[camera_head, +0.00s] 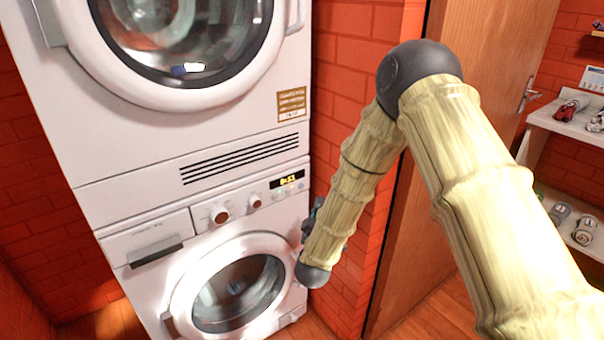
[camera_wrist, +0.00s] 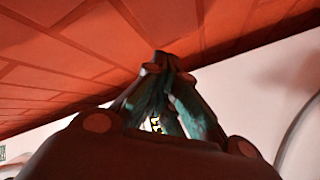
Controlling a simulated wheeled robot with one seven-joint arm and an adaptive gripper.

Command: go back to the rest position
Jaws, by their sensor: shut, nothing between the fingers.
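My gripper (camera_wrist: 168,62) shows in the wrist view with its dark, greenish fingers meeting at the tips, shut and empty. The red brick wall is behind the fingertips there, and a pale white surface is at the right. In the head view my arm comes in from the lower right, bends at a dark elbow and drops down in front of the lower washing machine (camera_head: 150,235). Most of my gripper is hidden behind the forearm; only a small dark part shows by the machine's right edge. I cannot tell whether it touches the machine.
A second white machine (camera_head: 120,150) is stacked on top. Both round doors look closed. A red brick wall (camera_head: 345,60) and a wooden door (camera_head: 490,50) with a metal handle stand to the right. White shelves (camera_head: 560,125) with small items are at the far right.

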